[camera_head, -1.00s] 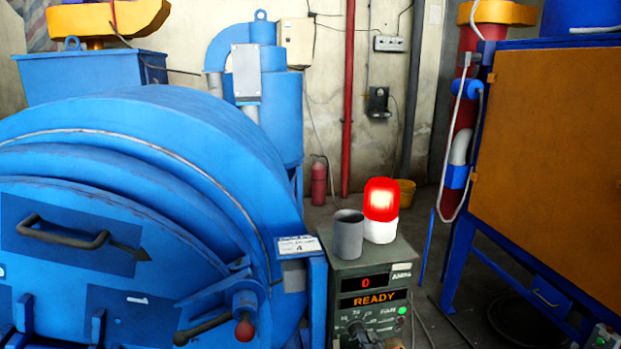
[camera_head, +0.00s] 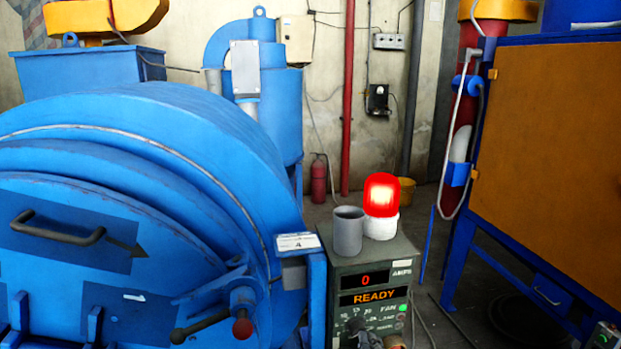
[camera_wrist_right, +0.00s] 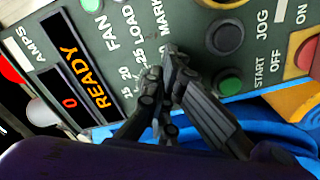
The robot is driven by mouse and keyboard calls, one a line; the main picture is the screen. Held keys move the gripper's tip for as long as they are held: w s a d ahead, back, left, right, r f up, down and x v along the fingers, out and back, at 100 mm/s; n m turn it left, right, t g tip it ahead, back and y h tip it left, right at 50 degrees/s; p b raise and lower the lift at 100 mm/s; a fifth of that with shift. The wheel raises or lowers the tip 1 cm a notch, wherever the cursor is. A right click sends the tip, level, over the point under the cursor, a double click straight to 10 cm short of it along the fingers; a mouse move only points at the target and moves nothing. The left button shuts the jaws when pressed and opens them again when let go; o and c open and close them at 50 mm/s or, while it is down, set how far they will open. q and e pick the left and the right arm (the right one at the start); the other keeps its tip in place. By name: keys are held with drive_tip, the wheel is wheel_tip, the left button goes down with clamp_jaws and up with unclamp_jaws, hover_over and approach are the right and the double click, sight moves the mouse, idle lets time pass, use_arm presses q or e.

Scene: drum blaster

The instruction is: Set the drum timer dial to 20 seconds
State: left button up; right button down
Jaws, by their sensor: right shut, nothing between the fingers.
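The grey-green control box (camera_head: 345,285) stands right of the blue drum (camera_head: 110,190). Its red display (camera_head: 366,281) reads 0 and its orange display (camera_head: 374,297) reads READY. The dark timer dial (camera_head: 355,325) is low on the panel and only partly visible; its pointer setting cannot be read. In the right wrist view, my right gripper (camera_wrist_right: 172,75) is shut over the dial area, beside the printed numbers 15, 20 and 25 (camera_wrist_right: 130,80). Its fingers hide most of the dial, and contact cannot be told. My left gripper is not in view.
A red lamp (camera_head: 381,195) and a grey cylinder (camera_head: 348,232) stand on the box. Green (camera_wrist_right: 229,82) and black (camera_wrist_right: 226,36) buttons and a red stop button (camera_wrist_right: 307,54) lie near the gripper. An orange-doored blue cabinet (camera_head: 550,150) stands right.

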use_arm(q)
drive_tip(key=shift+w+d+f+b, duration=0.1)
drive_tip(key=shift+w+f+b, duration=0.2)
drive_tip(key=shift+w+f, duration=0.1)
use_arm(e)
drive_tip(key=shift+w+a+f, duration=0.2)
drive_tip(key=shift+a+f, duration=0.15)
drive_tip(key=shift+a, duration=0.5)
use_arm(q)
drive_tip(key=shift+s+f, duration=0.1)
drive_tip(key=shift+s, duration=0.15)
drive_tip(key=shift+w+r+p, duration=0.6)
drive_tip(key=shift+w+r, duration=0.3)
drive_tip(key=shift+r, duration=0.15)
use_arm(e)
drive_tip(key=s+d, duration=0.2)
drive_tip(key=s, duration=0.4)
drive_tip(key=shift+f, duration=0.45)
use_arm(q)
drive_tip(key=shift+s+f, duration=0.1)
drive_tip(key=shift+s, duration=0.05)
use_arm(e)
drive_tip(key=shift+f, duration=0.1)
